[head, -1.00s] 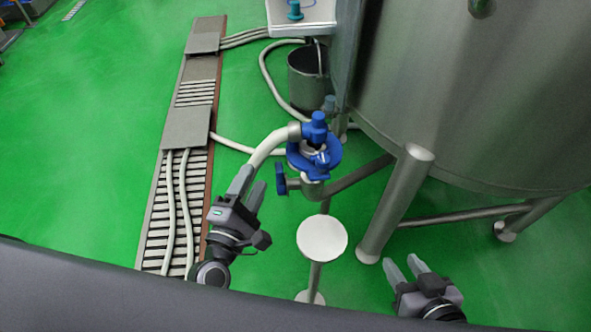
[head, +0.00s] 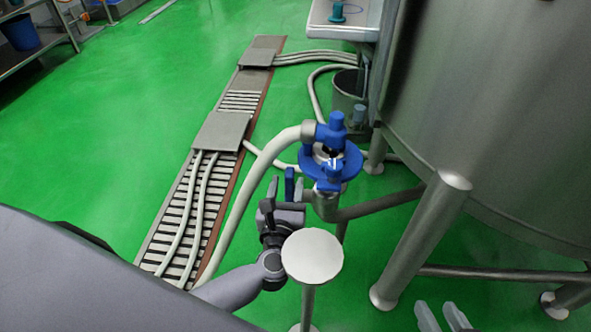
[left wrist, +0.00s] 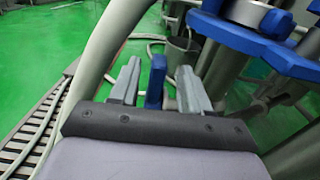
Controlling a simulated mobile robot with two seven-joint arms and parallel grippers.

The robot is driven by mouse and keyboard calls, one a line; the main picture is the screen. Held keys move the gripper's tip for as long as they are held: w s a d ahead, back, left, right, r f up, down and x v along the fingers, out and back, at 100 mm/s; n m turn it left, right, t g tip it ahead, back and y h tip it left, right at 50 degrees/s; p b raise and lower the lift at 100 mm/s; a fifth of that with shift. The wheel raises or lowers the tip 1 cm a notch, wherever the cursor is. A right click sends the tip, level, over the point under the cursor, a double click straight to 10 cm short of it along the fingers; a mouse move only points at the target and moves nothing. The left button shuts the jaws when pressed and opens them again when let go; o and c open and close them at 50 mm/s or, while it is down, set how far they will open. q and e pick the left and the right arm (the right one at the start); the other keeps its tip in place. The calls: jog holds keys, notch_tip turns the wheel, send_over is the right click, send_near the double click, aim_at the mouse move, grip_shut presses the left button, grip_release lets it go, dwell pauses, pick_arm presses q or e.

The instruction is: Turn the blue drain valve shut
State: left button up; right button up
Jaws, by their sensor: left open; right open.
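The blue drain valve handle (head: 289,182) stands out as a small flat paddle at the left of the steel outlet pipe (head: 325,207), below the tank. My left gripper (head: 286,190) is open, with one finger on each side of the handle. The left wrist view shows the blue handle (left wrist: 156,82) upright between the two grey fingers, with a narrow gap visible at each side. The valve body behind it is mostly hidden. My right gripper (head: 443,318) is open and empty at the bottom edge, away from the valve.
A blue clamp fitting (head: 345,160) with a pale hose (head: 245,185) sits just above the handle. A round-topped steel post (head: 312,257) stands close in front. The tank leg (head: 425,235) is to the right. Green floor lies open at left.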

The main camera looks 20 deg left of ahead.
aim_at(290, 167)
pick_arm(q)
jog(key=shift+b+x, duration=0.6)
jog(key=shift+x, duration=2.65)
jog(key=shift+f, duration=0.1)
grip_shut()
